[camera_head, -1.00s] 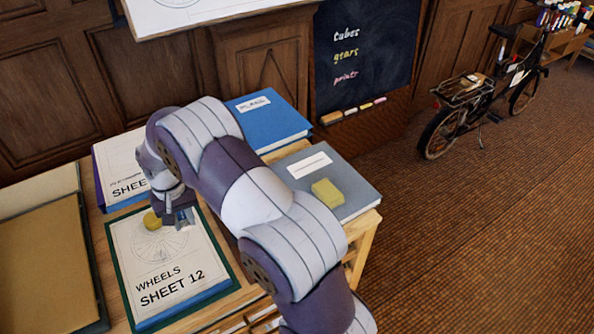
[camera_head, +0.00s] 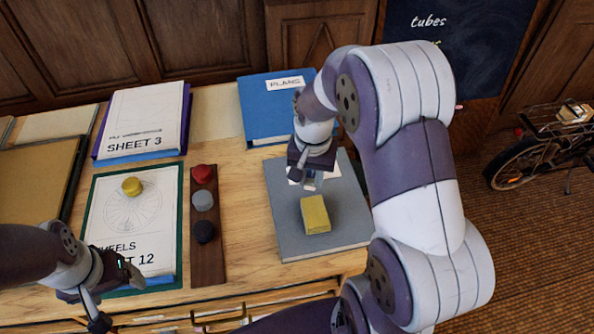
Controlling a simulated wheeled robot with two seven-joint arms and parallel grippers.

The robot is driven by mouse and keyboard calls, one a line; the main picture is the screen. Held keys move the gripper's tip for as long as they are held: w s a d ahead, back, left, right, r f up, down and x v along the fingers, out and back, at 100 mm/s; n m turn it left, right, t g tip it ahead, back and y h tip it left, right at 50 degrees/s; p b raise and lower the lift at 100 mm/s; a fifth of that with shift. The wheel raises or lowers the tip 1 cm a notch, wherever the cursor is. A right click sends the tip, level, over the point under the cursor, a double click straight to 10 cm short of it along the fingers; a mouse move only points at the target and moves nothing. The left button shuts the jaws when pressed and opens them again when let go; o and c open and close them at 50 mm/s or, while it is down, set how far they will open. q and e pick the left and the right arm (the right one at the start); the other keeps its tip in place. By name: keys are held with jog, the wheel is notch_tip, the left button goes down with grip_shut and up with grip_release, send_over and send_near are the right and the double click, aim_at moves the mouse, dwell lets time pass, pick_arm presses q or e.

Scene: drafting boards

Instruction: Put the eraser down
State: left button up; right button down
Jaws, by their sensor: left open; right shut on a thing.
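My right gripper (camera_head: 311,180) points down over the grey folder (camera_head: 345,228). It is shut on a small pale blue-grey thing at its fingertips, which I take for the eraser; it is mostly hidden by the fingers. A yellow block (camera_head: 315,214) lies on the folder just in front of that gripper; whether they touch I cannot tell. My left gripper (camera_head: 115,290) is open and empty at the lower left, over the near edge of the wheels sheet (camera_head: 112,228).
A yellow disc (camera_head: 132,186) sits on the wheels sheet. A wooden strip (camera_head: 207,266) holds red, grey and black discs. A blue plans binder (camera_head: 262,112) and Sheet 3 (camera_head: 148,112) lie behind. Bare tabletop (camera_head: 245,220) shows between strip and folder.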

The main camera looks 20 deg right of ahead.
send_over(286, 181)
notch_tip(286, 181, down, 6)
jog(key=shift+s+f, duration=0.1)
jog(key=shift+s, duration=0.05)
jog(key=shift+f+p, duration=0.35)
jog(key=shift+f, duration=1.75)
jog(key=c, duration=0.9)
grip_release()
jog(key=shift+f, duration=0.1)
